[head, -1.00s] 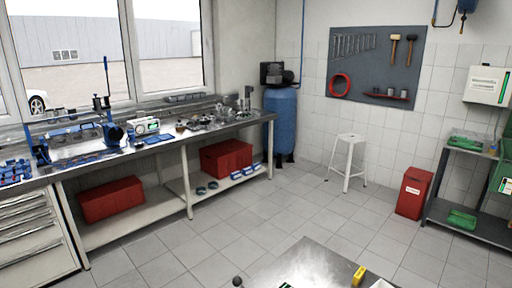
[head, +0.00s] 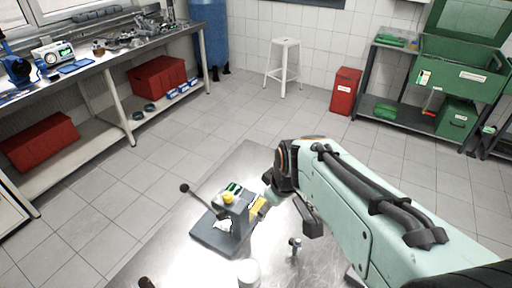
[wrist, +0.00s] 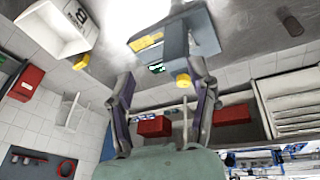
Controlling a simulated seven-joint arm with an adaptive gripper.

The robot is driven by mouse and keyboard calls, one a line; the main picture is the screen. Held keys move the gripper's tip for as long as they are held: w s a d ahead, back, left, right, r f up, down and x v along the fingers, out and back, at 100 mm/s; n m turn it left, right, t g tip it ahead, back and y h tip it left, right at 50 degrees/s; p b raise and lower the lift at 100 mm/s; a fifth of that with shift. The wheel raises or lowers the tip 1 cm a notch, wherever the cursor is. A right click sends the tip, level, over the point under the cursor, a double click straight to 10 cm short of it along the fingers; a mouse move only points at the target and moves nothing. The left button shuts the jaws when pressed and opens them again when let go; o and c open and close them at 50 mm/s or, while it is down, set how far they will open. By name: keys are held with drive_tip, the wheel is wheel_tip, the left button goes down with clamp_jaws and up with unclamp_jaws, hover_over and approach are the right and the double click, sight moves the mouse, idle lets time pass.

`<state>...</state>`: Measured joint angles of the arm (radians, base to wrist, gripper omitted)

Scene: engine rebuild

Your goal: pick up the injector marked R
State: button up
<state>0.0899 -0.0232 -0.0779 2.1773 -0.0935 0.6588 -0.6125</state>
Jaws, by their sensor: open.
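I cannot make out a mark R on anything. A small upright metal part (head: 295,246) stands on the steel table (head: 180,262) in the head view; I cannot tell if it is an injector. A grey bench fixture (head: 232,212) with a yellow knob and a black-ball lever stands left of my arm. The fixture also shows in the wrist view (wrist: 176,38), beyond my fingers. My gripper (wrist: 160,80) is open, with nothing seen between its fingers. In the head view my arm hides much of the table's right side.
A white container (wrist: 58,30) shows at the wrist view's upper left. A white cylinder (head: 248,272) is on the table's near side. Beyond are a red bin (head: 345,90), white stool (head: 283,65), green crates (head: 462,75) and a workbench (head: 110,60). The floor between is clear.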

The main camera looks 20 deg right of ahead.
drive_tip(key=g, duration=0.1)
hover_over(297, 240)
drive_tip(key=w+a, duration=0.3)
drive_tip(key=s+x, duration=0.2)
drive_tip(key=x, duration=0.6)
drive_tip(key=s+d+f+g, duration=0.1)
drive_tip(key=f, duration=0.2)
drive_tip(key=s+d+f+m+g, duration=0.1)
drive_tip(key=f, duration=0.2)
drive_tip(key=s+d+f, duration=0.1)
drive_tip(key=f, duration=0.2)
drive_tip(key=shift+d+f+m+g, duration=0.1)
drive_tip(key=shift+m+g, duration=0.2)
drive_tip(key=shift+g, duration=0.1)
wheel_tip(297, 240, down, 6)
drive_tip(key=shift+f, duration=0.1)
clamp_jaws()
